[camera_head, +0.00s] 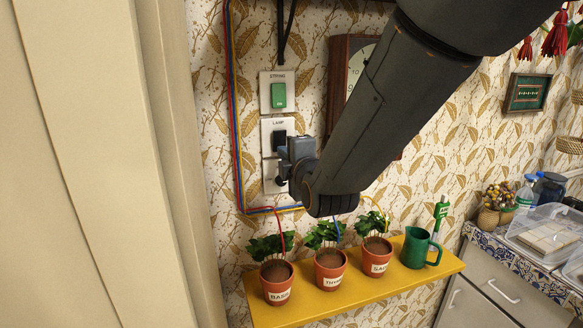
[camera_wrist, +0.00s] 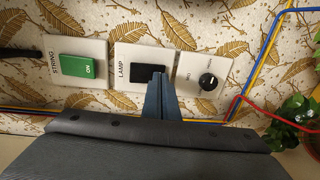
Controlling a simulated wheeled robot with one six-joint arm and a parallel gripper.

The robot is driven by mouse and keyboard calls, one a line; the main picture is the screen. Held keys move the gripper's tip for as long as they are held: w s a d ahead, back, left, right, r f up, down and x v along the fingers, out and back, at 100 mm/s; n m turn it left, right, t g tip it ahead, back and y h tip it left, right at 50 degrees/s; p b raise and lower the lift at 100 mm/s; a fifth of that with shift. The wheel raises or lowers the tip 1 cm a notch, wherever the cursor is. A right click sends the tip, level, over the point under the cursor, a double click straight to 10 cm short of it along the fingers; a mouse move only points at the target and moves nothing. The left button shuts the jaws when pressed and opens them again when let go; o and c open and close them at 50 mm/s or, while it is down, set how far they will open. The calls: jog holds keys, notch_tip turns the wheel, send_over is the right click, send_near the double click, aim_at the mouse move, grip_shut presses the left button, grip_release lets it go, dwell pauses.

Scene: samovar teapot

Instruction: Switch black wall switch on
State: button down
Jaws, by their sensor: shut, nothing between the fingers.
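The black wall switch (camera_head: 279,139) sits on a white plate labelled LAMP, in the middle of a column of plates on the wall. In the wrist view the black switch (camera_wrist: 143,73) is partly covered at its edge by my fingertips. My gripper (camera_head: 284,165) is shut and empty, close to the wall just below the switch in the head view. The closed fingers (camera_wrist: 160,82) point at the switch's plate in the wrist view. I cannot tell whether they touch the switch. No marking on the black switch is readable.
A green switch (camera_head: 278,95), labelled STRING and reading ON, is above. A plate with a round black knob (camera_wrist: 208,81) is on the other side. Below, a yellow shelf (camera_head: 350,296) holds potted plants (camera_head: 330,271) and a green jug (camera_head: 416,250). A clock (camera_head: 350,70) hangs behind my arm.

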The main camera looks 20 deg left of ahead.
jog(key=f+b+v, duration=0.2)
jog(key=b+v, duration=0.1)
jog(key=v, duration=0.9)
jog(key=shift+s+d+f, duration=0.3)
jog(key=shift+s+d, duration=0.1)
